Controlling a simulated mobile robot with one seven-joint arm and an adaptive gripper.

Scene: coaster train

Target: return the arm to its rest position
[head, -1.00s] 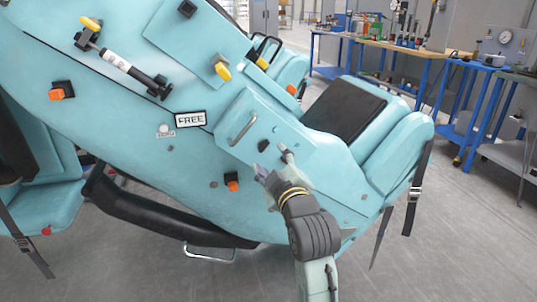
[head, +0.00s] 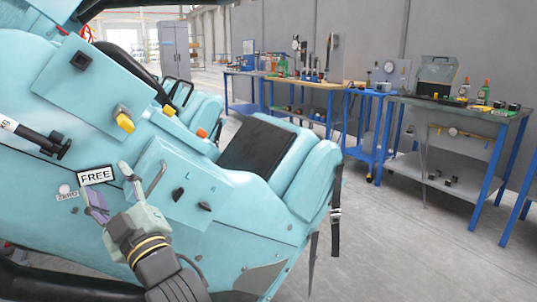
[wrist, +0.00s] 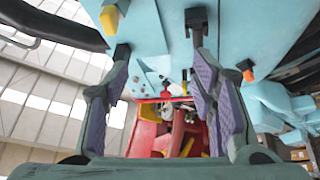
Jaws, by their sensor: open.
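My gripper (head: 110,186) is in front of the light blue coaster car (head: 225,220) in the head view, with its fingers pointing up and to the left. It is open, and nothing shows between its fingers. The fingertips appear close to the FREE plate (head: 96,175) and left of the metal handle (head: 156,180); whether they touch the car I cannot tell. In the wrist view the two padded fingers (wrist: 163,70) stand wide apart, with the blue car beyond them and a red part (wrist: 165,132) farther off between them.
Blue-legged workbenches with tools, the nearest a grey-topped bench (head: 462,112), stand along the wall at the right. A seat strap (head: 336,215) hangs at the car's right end. The grey floor (head: 400,255) at the right is clear.

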